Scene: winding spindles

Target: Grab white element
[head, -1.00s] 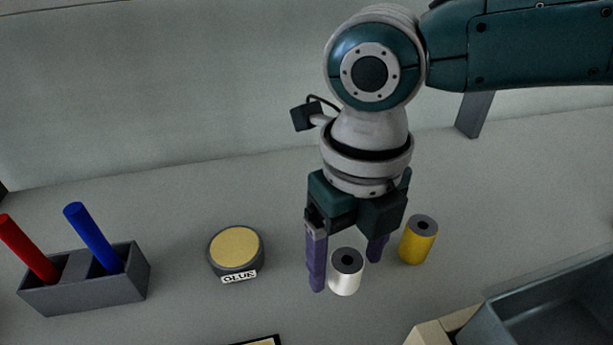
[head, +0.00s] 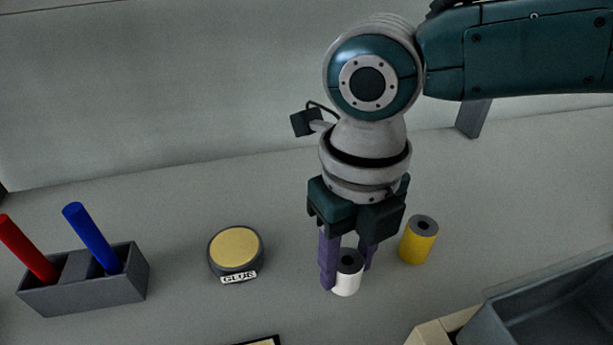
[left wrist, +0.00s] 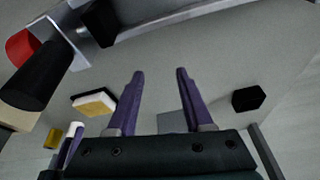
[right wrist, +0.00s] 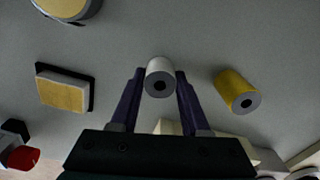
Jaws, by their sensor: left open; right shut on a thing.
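The white element (head: 347,279) is a small upright white cylinder with a dark hole in its top, standing on the grey table. My right gripper (head: 346,276) comes down from above and is shut on it, one purple finger on each side. In the right wrist view the white element (right wrist: 159,78) sits between the fingertips (right wrist: 159,77). My left gripper (left wrist: 160,75) is open and empty in the left wrist view; it does not show in the head view.
A yellow cylinder (head: 418,241) stands just right of the right gripper. A glue pot (head: 236,251) is to the left. A dark holder (head: 90,293) with a red rod (head: 28,250) and a blue rod (head: 93,238) stands far left. A grey bin (head: 545,300) is at lower right.

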